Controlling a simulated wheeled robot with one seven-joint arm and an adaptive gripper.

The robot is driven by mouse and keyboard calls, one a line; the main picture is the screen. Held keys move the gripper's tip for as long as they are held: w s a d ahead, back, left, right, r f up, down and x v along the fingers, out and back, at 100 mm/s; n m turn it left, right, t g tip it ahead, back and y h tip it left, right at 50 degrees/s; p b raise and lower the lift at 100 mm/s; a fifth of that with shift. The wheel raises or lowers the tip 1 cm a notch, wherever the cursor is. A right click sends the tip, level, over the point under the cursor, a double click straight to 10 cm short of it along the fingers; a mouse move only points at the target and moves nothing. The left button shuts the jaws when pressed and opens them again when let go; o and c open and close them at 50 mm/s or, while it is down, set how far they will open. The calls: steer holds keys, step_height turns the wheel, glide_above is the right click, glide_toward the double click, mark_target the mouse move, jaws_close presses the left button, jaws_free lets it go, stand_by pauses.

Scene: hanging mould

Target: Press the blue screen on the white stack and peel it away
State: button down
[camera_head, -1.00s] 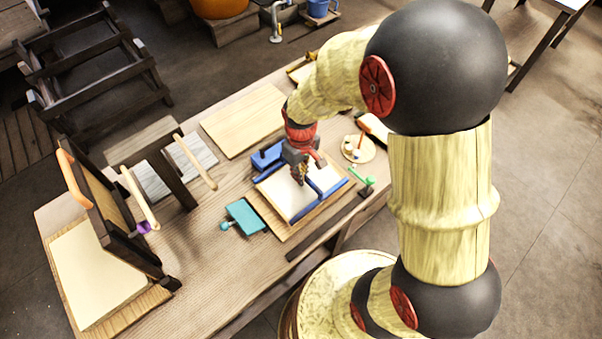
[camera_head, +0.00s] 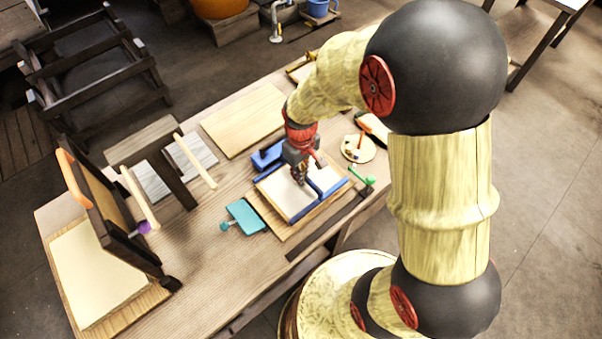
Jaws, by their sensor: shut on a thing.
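The blue screen (camera_head: 328,192) shows as blue bars over a white surface near the right front part of the workbench. The white stack (camera_head: 283,200) shows as a pale flat surface between the bars, on a wooden board. My gripper (camera_head: 299,181) points down over the middle of this assembly, with its fingertips close together at the blue bars. It is shut on part of the blue screen, though the fingers hide the exact contact. Whether the screen touches the stack everywhere is too small to tell.
A teal block (camera_head: 245,215) lies left of the board. A green-handled tool (camera_head: 362,180) and a round wooden dish (camera_head: 358,148) are to the right. A dark upright frame (camera_head: 110,220) stands at the left over a pale sheet (camera_head: 95,272). A bare board (camera_head: 243,120) lies behind.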

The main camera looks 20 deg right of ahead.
steer(key=shift+f+b, duration=0.4)
steer(key=shift+f, duration=0.4)
stand_by(0.4)
steer(key=shift+s+f, duration=0.1)
stand_by(1.3)
steer(key=shift+r+p, duration=1.2)
steer(key=shift+r, duration=0.15)
steer(key=shift+r, duration=0.1)
step_height(320, 180, up, 7)
steer(key=p, duration=0.5)
steer(key=shift+p, duration=0.35)
